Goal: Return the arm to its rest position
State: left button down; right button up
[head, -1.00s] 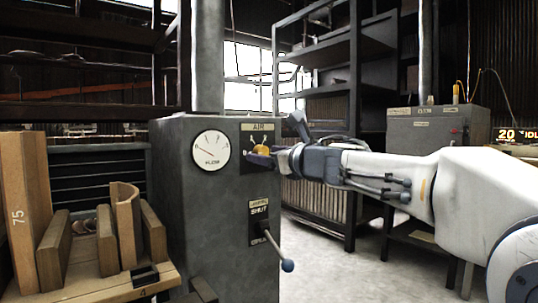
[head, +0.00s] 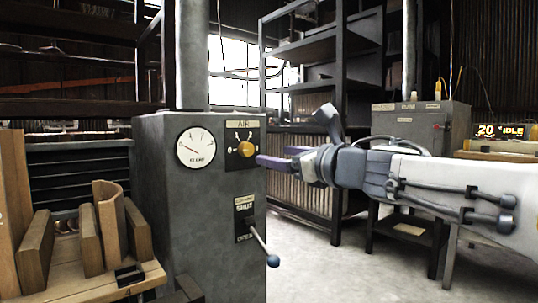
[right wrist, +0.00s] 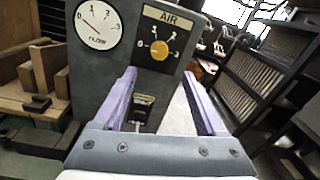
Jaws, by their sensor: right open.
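My right gripper (head: 272,160) reaches in from the right in the head view, beside the yellow AIR knob (head: 246,149) on the grey cabinet (head: 208,222). In the right wrist view its two purple fingers (right wrist: 158,88) are spread with nothing between them. The knob (right wrist: 159,50) shows beyond the fingertips, apart from them. A small gap separates the gripper from the cabinet's AIR plate. My left gripper is not in view.
A round FLOW gauge (head: 196,147) sits left of the knob. Below the knob, a lever with a blue ball end (head: 273,261) sticks out. Wooden blocks (head: 90,240) stand at left, and a dark shelf rack (head: 335,90) stands behind my arm. Open floor lies right of the cabinet.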

jog(key=s+a+f+m+g+h+p, duration=0.1)
jog(key=s+f+m+g+h+p, duration=0.2)
jog(key=f+m, duration=0.7)
jog(key=s+f+m+g+h+p, duration=0.2)
jog(key=s+f+m+h+p, duration=0.3)
jog(key=m, duration=1)
jog(key=s+f+m+g+p, duration=0.2)
jog(key=s+f+m+g, duration=0.4)
jog(key=s, duration=0.5)
jog(key=s+f+m+g+p, duration=0.1)
jog(key=s+f+m+g, duration=0.2)
jog(key=s+f+m, duration=0.6)
jog(key=s+r+n+g+p, duration=0.1)
jog(key=s+r+n+p, duration=0.1)
jog(key=r+p, duration=3.6)
jog(key=shift+s+d+r+h, duration=0.2)
jog(key=shift+s+r+h, duration=0.25)
jog(key=shift+r, duration=0.2)
